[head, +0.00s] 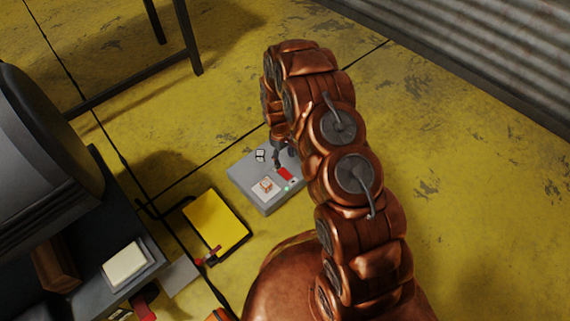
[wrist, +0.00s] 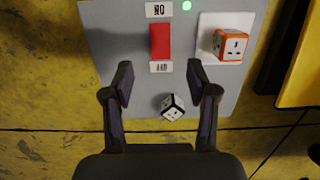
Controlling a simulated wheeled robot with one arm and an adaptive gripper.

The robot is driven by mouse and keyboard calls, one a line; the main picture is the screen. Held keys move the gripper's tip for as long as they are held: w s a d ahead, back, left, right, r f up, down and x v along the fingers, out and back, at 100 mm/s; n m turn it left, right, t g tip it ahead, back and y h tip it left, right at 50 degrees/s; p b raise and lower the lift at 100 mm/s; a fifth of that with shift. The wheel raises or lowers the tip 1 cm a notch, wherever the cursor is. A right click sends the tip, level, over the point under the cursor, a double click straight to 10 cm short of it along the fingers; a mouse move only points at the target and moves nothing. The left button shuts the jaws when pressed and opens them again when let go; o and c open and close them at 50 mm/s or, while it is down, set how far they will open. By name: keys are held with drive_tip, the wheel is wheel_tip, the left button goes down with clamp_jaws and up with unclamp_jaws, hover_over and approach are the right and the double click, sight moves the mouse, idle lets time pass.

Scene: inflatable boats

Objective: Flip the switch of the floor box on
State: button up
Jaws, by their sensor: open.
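The floor box (head: 243,177) is a flat grey panel on the yellow floor; it fills the upper middle of the wrist view (wrist: 115,40). Its red rocker switch (head: 285,174) shows in the wrist view (wrist: 160,42) between two white labels. The upper label (wrist: 159,9) looks like ON upside down; the lower one (wrist: 161,67) is hard to read. A green light (wrist: 186,6) glows beside the upper label. My gripper (wrist: 160,84) is open and empty above the box, its fingertips apart on either side just below the switch. In the head view my gripper (head: 281,152) is partly hidden by my arm.
An orange-and-white socket cube (wrist: 232,45) sits on a white plate on the box. A black-and-white cube (wrist: 173,107) is near the box's edge. A yellow case (head: 216,224) lies beside the box. Open floor stretches right towards a corrugated wall (head: 480,45).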

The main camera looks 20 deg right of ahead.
drive_tip(key=shift+w+a+r, duration=0.1)
drive_tip(key=shift+w+r, duration=0.05)
drive_tip(key=shift+r, duration=1.5)
drive_tip(key=s+a+r+m+p, duration=0.1)
drive_tip(key=s+r+p, duration=0.45)
drive_tip(key=r, duration=0.95)
drive_tip(key=s+a+r+p, duration=0.1)
drive_tip(key=s+r+p, duration=0.2)
drive_tip(key=r+p, duration=0.85)
drive_tip(key=s+a+r+m+p, duration=0.1)
drive_tip(key=s+r+p, duration=0.25)
drive_tip(key=r, duration=1.55)
drive_tip(key=s+r+m+p, duration=0.1)
drive_tip(key=s+r+p, duration=0.8)
drive_tip(key=s+r, duration=0.4)
drive_tip(key=s+r+m+p, duration=0.1)
drive_tip(key=s+r+p, duration=0.9)
drive_tip(key=s+r, duration=0.4)
wheel_tip(320, 180, up, 5)
drive_tip(key=shift+s+a+f+m+y, duration=0.1)
drive_tip(key=shift+s+a+m+y, duration=0.05)
drive_tip(key=shift+a+m+y, duration=0.2)
